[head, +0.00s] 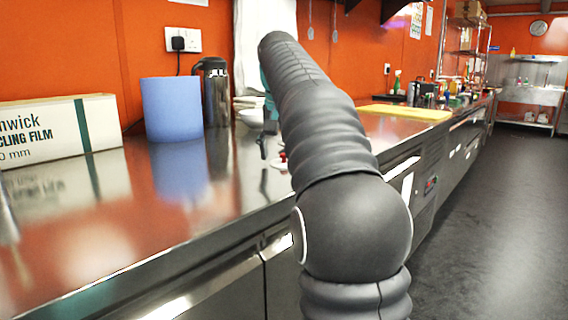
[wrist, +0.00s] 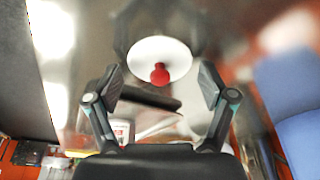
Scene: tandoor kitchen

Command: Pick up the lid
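The lid is a white round disc with a red knob. In the wrist view the lid (wrist: 145,54) lies on the shiny steel counter, just beyond my fingertips. In the head view only a small part of the lid (head: 277,164) and its red knob show beside my arm, which hides the rest. My gripper (wrist: 161,82) is open, with its two fingers spread wide and nothing held between them. The knob sits roughly midway between the fingers, apart from both. In the head view my gripper is mostly hidden behind my arm.
A blue paper roll (head: 172,109) stands left on the counter (head: 130,215), with a cling film box (head: 60,130) beside it. A dark flask (head: 214,90) and white bowls (head: 249,110) stand behind. A yellow board (head: 405,112) lies farther along. The front counter is clear.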

